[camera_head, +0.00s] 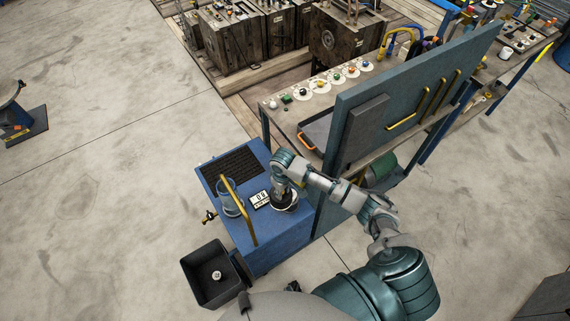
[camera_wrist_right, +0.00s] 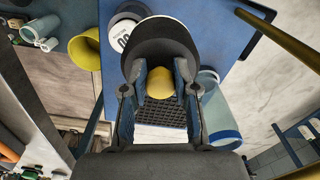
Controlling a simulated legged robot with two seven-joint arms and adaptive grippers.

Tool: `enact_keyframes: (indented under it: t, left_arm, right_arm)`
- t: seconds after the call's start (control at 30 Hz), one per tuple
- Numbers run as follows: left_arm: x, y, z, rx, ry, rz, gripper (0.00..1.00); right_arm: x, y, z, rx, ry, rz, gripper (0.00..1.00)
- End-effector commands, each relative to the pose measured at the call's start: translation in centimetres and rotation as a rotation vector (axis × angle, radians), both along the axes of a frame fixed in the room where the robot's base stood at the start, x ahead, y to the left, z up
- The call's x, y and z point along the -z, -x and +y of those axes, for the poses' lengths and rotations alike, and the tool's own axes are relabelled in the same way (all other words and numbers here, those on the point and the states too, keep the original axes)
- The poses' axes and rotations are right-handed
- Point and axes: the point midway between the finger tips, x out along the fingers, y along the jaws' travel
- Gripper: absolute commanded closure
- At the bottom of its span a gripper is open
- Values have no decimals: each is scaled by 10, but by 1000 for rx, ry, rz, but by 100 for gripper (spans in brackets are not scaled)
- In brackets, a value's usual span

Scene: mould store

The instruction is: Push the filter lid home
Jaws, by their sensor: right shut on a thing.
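The filter lid appears to be the dark round disc with a yellow knob (camera_wrist_right: 160,36). My right gripper (camera_wrist_right: 161,84) is shut on the yellow knob (camera_wrist_right: 160,79), with a finger on each side. In the head view the right gripper (camera_head: 281,188) points down over the right part of the blue cabinet top. The dark round lid (camera_head: 287,204) shows below it, with a pale rim near its lower edge. Whether the lid is seated or raised cannot be told, as my gripper and wrist hide much of it. My left gripper is not in view.
The blue cabinet (camera_head: 278,236) also carries a black grate (camera_head: 234,168), a clear jar (camera_head: 229,198), a yellow bar handle (camera_head: 239,208) and a white number label (camera_head: 259,199). A black bin (camera_head: 206,276) stands at its lower left. A tall teal panel (camera_head: 350,112) rises close behind my right arm.

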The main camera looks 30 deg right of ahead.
Motion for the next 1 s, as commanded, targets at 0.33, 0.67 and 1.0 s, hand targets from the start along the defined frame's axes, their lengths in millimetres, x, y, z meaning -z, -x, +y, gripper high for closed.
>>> enact_keyframes:
  t: [0.33, 0.67, 1.0]
  left_arm:
    - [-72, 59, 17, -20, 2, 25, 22]
    - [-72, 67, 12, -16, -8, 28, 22]
    - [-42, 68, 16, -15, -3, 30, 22]
  right_arm:
    - [-54, -30, -36, -440, 15, 7, 100]
    - [-41, -32, -56, -516, 7, 7, 100]
    - [-8, -32, -51, -514, 13, 7, 100]
